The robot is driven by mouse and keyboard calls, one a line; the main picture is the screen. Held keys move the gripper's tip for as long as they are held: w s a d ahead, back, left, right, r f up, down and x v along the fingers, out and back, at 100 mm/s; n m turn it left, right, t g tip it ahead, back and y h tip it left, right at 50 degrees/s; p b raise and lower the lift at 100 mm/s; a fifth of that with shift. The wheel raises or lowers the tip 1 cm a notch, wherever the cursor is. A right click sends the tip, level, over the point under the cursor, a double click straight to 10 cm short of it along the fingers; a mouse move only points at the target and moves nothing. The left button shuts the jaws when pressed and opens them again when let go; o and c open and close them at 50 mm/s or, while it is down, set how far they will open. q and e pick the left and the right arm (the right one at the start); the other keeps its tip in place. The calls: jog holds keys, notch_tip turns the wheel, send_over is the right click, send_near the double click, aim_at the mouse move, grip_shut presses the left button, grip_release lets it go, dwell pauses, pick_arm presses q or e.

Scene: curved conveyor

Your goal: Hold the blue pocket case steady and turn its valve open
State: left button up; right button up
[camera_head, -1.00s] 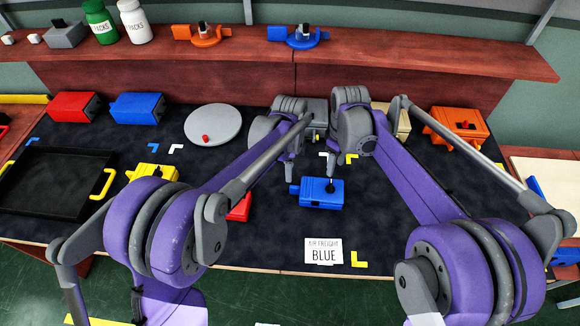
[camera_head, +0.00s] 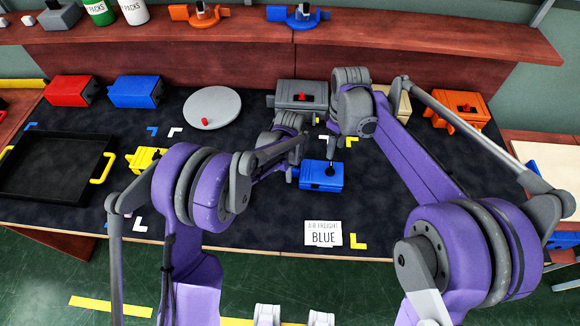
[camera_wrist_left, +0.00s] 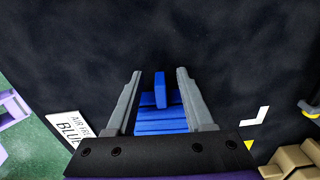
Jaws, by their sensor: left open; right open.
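The blue pocket case (camera_head: 322,178) lies on the dark mat near the middle of the bench. In the left wrist view the open fingers (camera_wrist_left: 159,76) stand on either side of the case's blue end tab (camera_wrist_left: 160,90), with visible gaps. My right gripper (camera_head: 331,152) is open and points down just above the valve. Whether it touches the valve cannot be told.
A grey case (camera_head: 300,93) and a round grey plate (camera_head: 213,105) are behind. A black tray (camera_head: 55,172) is at left, an orange case (camera_head: 461,107) at right.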

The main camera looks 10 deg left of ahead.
pick_arm(q)
grip_shut()
dwell(2.8)
